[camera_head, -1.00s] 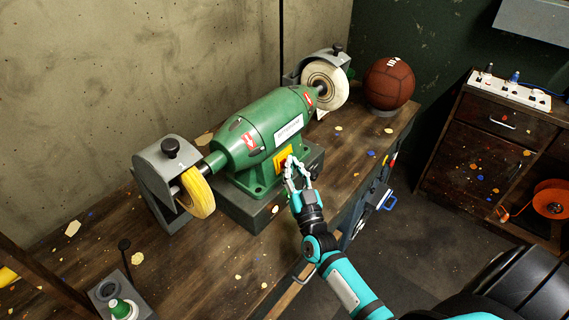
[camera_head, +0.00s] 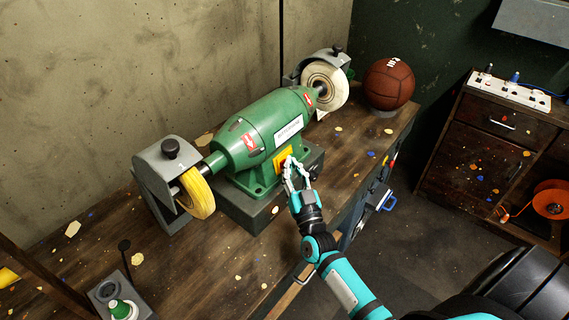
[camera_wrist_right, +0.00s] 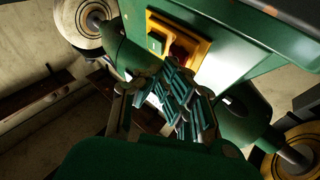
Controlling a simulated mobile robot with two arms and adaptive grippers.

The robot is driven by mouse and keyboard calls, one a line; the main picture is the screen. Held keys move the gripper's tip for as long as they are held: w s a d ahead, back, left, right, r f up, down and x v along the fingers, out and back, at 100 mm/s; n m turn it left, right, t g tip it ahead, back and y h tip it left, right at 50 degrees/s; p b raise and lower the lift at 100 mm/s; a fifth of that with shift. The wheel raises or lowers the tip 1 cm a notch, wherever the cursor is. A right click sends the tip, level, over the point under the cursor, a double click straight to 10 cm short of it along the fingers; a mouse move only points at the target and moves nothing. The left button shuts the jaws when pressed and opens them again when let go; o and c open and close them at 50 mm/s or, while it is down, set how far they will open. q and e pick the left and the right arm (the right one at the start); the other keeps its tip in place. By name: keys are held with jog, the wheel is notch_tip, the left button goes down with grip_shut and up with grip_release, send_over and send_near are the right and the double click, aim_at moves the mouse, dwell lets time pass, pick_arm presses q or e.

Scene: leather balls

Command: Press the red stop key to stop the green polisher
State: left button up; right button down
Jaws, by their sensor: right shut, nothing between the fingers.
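The green polisher (camera_head: 266,127) stands on the wooden bench, with a yellow wheel (camera_head: 197,193) at its left end and a pale wheel (camera_head: 324,87) at its right end. A yellow switch plate (camera_head: 283,154) is on its front. In the right wrist view the plate holds a green key (camera_wrist_right: 157,43) and a dark red key (camera_wrist_right: 181,50). My right gripper (camera_head: 289,163) is shut and empty, with its tips at the lower part of the plate. In the wrist view the tips (camera_wrist_right: 174,72) lie just below the red key; I cannot tell whether they touch it. My left gripper is out of view.
A brown leather ball (camera_head: 389,83) rests at the bench's far right end. A small holder with a green-and-white item (camera_head: 122,308) stands at the front left. A dark cabinet (camera_head: 482,150) with a power strip (camera_head: 509,90) is at the right. Dark floor lies between bench and cabinet.

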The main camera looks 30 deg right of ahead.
jog(key=shift+s+d+r, duration=0.15)
jog(key=shift+s+d, duration=0.1)
jog(key=shift+s, duration=0.35)
jog(key=shift+p, duration=0.35)
jog(key=s, duration=0.1)
jog(key=s+d+p, duration=0.1)
jog(key=s, duration=0.1)
jog(key=s+d+r+p, duration=0.1)
jog(key=shift+s, duration=0.25)
jog(key=shift+a, duration=0.2)
